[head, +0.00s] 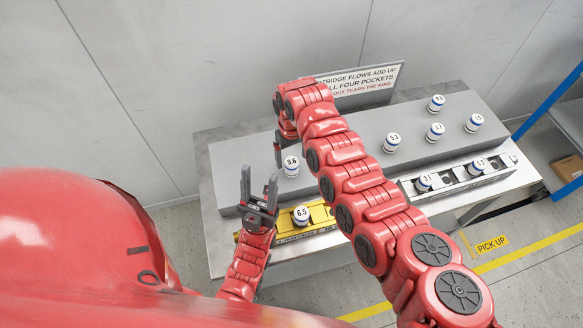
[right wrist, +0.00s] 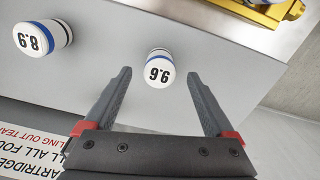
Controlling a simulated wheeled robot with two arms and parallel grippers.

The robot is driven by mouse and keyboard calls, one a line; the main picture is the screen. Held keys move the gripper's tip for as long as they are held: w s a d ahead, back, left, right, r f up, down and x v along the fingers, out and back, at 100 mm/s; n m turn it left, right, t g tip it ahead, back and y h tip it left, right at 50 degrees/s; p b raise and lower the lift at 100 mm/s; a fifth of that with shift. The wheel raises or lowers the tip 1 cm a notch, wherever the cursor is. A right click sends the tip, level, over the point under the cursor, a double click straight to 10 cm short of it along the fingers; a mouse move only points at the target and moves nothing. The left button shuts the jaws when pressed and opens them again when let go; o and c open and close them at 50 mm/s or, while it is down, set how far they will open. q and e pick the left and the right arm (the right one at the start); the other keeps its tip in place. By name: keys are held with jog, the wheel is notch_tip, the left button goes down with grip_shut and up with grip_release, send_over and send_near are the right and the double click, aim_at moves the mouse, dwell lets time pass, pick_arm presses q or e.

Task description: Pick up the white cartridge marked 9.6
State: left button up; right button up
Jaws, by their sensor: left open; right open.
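The white cartridge marked 9.6 (head: 291,167) has a blue band and stands upright on the grey raised top, at its left part. In the right wrist view the cartridge (right wrist: 158,66) is centred ahead of my right gripper (right wrist: 159,77), just beyond and between its open fingertips, with no visible contact. In the head view my right gripper (head: 279,150) is beside the cartridge and partly hidden by its own wrist. My left gripper (head: 259,192) is open and empty, left of the yellow fixture (head: 322,217).
Another cartridge (right wrist: 43,37), reading 8.9 or 6.8 upside down, stands nearby. A cartridge marked 6.5 (head: 301,214) sits in the yellow fixture. Several more stand at right, some in a grey fixture (head: 447,182). A warning sign (head: 365,80) stands at the back edge.

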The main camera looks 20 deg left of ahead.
aim_at(292, 162)
notch_tip(292, 162, down, 5)
jog(key=shift+w+a+b, duration=0.1)
jog(key=shift+w+b, duration=0.05)
jog(key=shift+b, duration=1)
jog(key=shift+r, duration=0.15)
jog(key=c, duration=0.9)
grip_shut()
